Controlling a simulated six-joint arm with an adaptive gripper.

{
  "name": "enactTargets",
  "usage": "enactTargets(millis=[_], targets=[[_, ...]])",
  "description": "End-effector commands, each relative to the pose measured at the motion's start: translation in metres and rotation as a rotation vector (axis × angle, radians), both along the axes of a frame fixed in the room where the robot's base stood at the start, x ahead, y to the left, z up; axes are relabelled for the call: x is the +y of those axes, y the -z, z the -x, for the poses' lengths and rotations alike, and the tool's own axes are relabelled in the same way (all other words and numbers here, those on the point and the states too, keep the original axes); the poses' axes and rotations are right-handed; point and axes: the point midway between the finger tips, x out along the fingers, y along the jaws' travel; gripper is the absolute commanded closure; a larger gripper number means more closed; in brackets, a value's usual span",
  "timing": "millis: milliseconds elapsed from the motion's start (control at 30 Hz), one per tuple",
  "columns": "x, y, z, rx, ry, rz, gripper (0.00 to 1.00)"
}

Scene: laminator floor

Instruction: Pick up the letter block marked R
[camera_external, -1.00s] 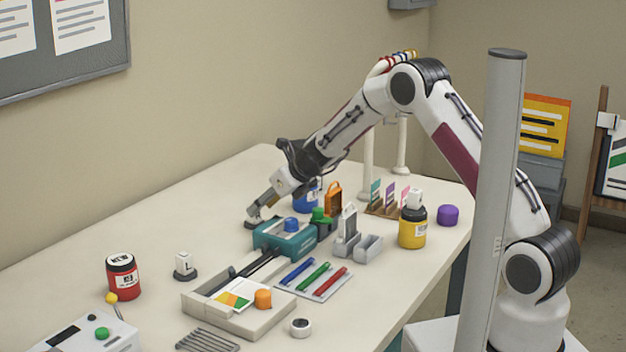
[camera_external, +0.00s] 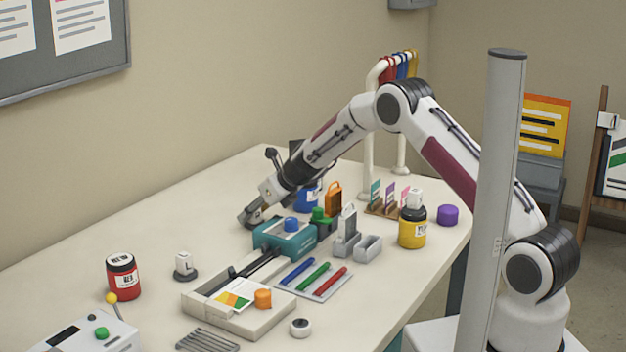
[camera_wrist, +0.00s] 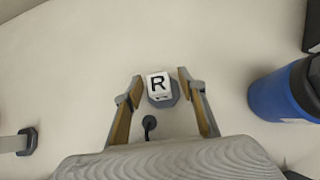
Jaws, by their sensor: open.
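The letter block marked R (camera_wrist: 158,83) shows in the wrist view as a white block with a black R, sitting on a dark grey base (camera_wrist: 163,101) on the table. My gripper (camera_wrist: 157,84) is open, with one finger on each side of the block and a visible gap to each. In the external view my gripper (camera_external: 250,218) is low over the table behind the teal machine, and the R block is hidden there.
A blue jar (camera_wrist: 280,95) stands right of my gripper in the wrist view. In the external view the teal machine (camera_external: 284,240) is close in front of my gripper. Another letter block (camera_external: 184,263) stands at the left near a red jar (camera_external: 123,277).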

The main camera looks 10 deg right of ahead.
Motion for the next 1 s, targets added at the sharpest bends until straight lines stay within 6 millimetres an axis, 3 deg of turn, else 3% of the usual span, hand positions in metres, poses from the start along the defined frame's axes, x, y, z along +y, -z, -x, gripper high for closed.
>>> enactTargets(millis=[367, 400, 533, 567, 1000], targets=[[0.0001, -0.0004, 0.0001, 0.000, 0.000, 0.000, 0.60], [0.0001, -0.0004, 0.0001, 0.000, 0.000, 0.000, 0.62], [0.0000, -0.0005, 0.0001, 0.000, 0.000, 0.000, 0.96], [0.0000, -0.0005, 0.0001, 0.000, 0.000, 0.000, 1.00], [0.0003, -0.0031, -0.0007, -0.003, 0.001, -0.001, 1.00]])
